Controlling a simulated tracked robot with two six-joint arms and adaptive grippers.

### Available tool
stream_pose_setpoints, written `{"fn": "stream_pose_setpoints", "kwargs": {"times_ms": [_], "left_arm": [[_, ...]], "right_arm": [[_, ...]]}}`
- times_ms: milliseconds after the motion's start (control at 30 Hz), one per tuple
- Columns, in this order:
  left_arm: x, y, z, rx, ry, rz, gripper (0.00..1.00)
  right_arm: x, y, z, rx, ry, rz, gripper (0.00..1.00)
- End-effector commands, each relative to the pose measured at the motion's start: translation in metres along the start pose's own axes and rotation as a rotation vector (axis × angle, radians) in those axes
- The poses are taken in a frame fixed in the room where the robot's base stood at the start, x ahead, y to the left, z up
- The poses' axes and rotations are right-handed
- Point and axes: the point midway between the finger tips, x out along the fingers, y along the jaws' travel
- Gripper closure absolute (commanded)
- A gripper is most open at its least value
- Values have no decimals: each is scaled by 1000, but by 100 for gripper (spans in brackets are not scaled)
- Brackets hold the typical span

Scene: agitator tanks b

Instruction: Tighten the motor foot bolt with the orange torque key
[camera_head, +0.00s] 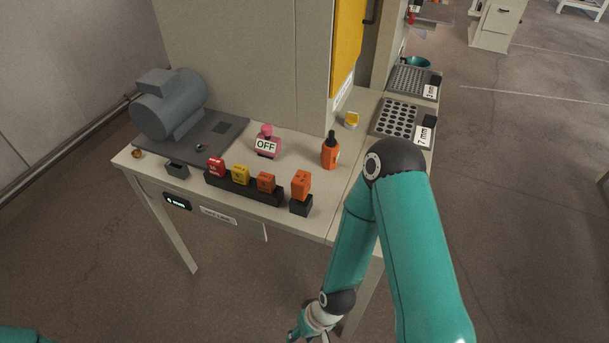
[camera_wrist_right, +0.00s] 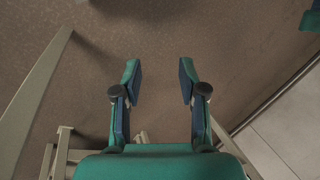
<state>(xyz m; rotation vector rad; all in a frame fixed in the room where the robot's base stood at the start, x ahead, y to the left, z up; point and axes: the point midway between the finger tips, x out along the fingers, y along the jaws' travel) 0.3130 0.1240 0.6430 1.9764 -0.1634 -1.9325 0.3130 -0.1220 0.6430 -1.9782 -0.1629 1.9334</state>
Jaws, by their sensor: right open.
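A grey motor (camera_head: 170,105) sits on a dark plate (camera_head: 215,140) at the table's left. A small dark bolt-like part (camera_head: 201,147) stands on the plate by the motor. A black rack (camera_head: 245,188) holds a red, a yellow and an orange block-shaped key (camera_head: 266,182). A larger orange block (camera_head: 301,184) stands on a separate black base; which orange piece is the torque key, I cannot tell for sure. My right gripper (camera_wrist_right: 160,82) is open and empty, low in front of the table over the floor. My left gripper is out of view.
An orange bottle-shaped tool (camera_head: 330,152) and a pink piece with an OFF label (camera_head: 266,143) stand mid-table. Two trays with holes (camera_head: 400,117) lie at the right. A grey cabinet (camera_head: 245,60) rises behind. A small dark holder (camera_head: 177,170) is near the front edge.

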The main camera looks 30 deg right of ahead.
Motion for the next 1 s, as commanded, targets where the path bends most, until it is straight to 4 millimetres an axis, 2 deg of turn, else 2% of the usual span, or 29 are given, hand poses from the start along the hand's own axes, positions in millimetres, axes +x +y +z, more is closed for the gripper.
{"fn": "stream_pose_setpoints", "kwargs": {"times_ms": [400, 533, 567, 667, 767, 833, 900, 1000], "left_arm": [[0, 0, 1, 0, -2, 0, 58], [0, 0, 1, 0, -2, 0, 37], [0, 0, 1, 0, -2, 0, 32], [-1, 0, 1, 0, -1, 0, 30], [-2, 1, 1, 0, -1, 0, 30], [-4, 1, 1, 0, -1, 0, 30], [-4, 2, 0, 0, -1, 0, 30], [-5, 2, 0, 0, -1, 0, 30]], "right_arm": [[0, 0, 1, 0, -2, 0, 58], [-3, -1, -3, -25, 0, -1, 37], [-4, -2, -6, -43, 1, -2, 35], [-17, -2, -23, -174, 1, -6, 35], [-40, -11, -47, -409, -4, -7, 35], [-66, -19, -69, -637, -10, 1, 35], [-99, -28, -90, -890, -24, 13, 35], [-146, -36, -110, -1213, -59, 41, 35]]}}
